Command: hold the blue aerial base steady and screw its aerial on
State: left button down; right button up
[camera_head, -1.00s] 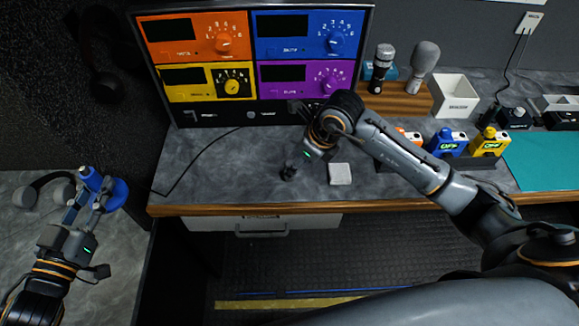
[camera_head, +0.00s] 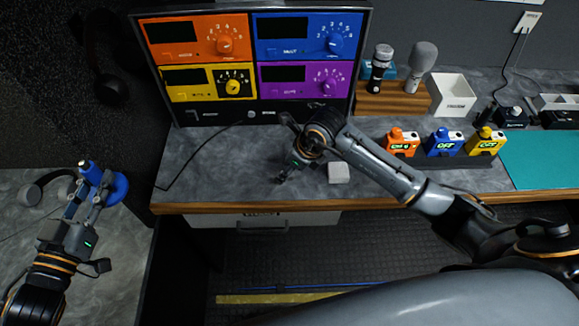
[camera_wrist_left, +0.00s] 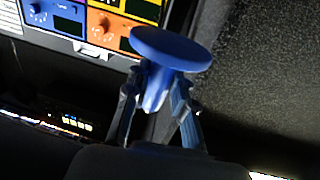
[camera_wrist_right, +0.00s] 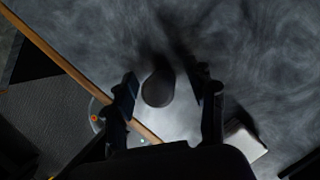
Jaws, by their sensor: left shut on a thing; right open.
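The blue aerial base (camera_head: 119,188) is in my left gripper (camera_head: 92,192), at the far left in the head view. In the left wrist view its round disc (camera_wrist_left: 170,48) faces away from the wrist, and its narrower blue body is between the closed fingers. My right gripper (camera_head: 284,174) is low over the grey desk, fingers pointing down. In the right wrist view a dark round-ended piece (camera_wrist_right: 158,88), which looks like the aerial, is between its open fingers, with gaps beside it. In the head view the gripper mostly hides this piece.
A small white block (camera_head: 339,173) lies just right of the right gripper. The coloured panel rack (camera_head: 250,117) stands behind. Orange, blue and yellow packs (camera_head: 445,143), microphones and a white box (camera_head: 453,95) are on the right. The desk's wooden front edge (camera_head: 250,207) is close.

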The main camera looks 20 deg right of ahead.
aim_at(112, 201)
pick_arm(q)
jog(key=shift+r, duration=0.1)
pick_arm(e)
jog(key=c, duration=1.1)
jog(key=shift+o, duration=0.2)
jog(key=shift+r, duration=0.1)
